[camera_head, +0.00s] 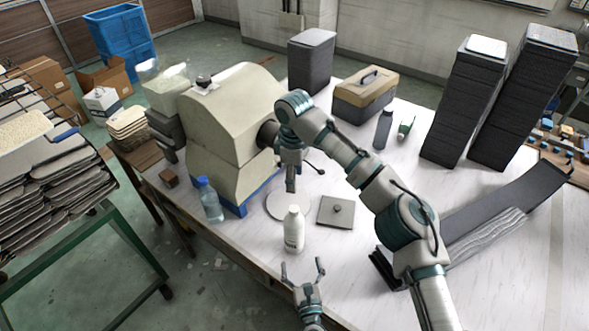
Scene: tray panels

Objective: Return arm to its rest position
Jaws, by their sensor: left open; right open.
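My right arm (380,195) reaches in from the lower right, bends at its raised elbow and points its hand down. My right gripper (290,186) hangs above or beside a round white disc (276,207), in front of the beige machine (225,125). It is open, with its fingers seen edge-on and nothing visible in them. My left gripper (303,266) is at the bottom centre, fingers spread wide and empty, pointing away from me. A white bottle (293,230) stands upright between the two grippers, apart from the left one.
A grey square plate with a knob (337,211) lies right of the disc. A clear blue-capped bottle (210,200) stands left. Tall dark tray stacks (465,100), a toolbox (364,95) and a dark bottle (384,128) stand behind. Long dark panels (510,205) lie right of my arm.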

